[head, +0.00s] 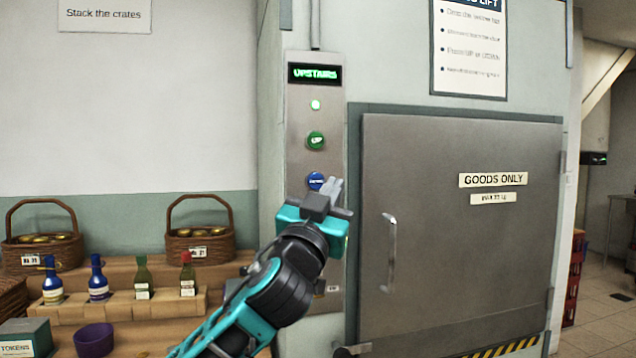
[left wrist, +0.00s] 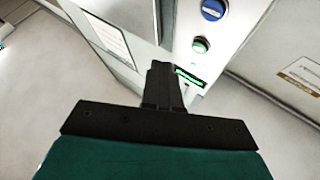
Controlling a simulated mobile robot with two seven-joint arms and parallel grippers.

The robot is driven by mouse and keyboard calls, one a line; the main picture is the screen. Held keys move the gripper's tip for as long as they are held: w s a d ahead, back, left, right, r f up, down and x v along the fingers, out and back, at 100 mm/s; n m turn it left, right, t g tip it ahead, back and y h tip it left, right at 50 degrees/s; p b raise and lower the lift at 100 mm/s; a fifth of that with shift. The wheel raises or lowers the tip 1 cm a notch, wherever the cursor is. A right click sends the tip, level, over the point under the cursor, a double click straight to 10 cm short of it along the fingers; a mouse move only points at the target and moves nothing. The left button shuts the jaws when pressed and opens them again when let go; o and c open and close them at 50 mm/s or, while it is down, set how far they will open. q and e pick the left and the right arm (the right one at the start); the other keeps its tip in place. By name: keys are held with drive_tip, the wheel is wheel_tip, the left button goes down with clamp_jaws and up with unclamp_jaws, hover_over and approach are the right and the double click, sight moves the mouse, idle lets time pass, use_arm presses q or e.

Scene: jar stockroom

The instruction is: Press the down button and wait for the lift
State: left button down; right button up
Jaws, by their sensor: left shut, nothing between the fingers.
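The lift's metal call panel (head: 301,115) is on the wall left of the lift door. Its display (head: 314,73) reads "UPSTAIRS" in green. Below it are a small lit green lamp (head: 315,105), a green button (head: 316,141) and a blue button (head: 316,180). In the left wrist view the blue button (left wrist: 213,9) and green button (left wrist: 201,45) also show. My left gripper (head: 334,187) is shut and empty, its fingertips just in front of the panel beside the blue button, partly covering its lower right. I cannot tell if they touch. My right gripper is not in view.
The grey lift door (head: 460,240), marked "GOODS ONLY", is closed, with a vertical handle (head: 390,250) on its left side. Wooden shelves with baskets (head: 199,245), bottles and a purple bowl (head: 94,340) stand at the left. Red crates (head: 573,280) stand at the right.

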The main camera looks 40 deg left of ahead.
sight(317, 186)
use_arm(q)
drive_tip(key=shift+w+a+b, duration=0.15)
drive_tip(key=shift+w+a, duration=1.25)
drive_tip(key=shift+a, duration=0.25)
drive_tip(key=shift+w+a+b, duration=0.15)
drive_tip(key=shift+w+a, duration=1.25)
drive_tip(key=shift+a, duration=0.25)
drive_tip(key=shift+w, duration=0.1)
drive_tip(key=shift+w+a, duration=0.2)
drive_tip(key=shift+a, duration=0.1)
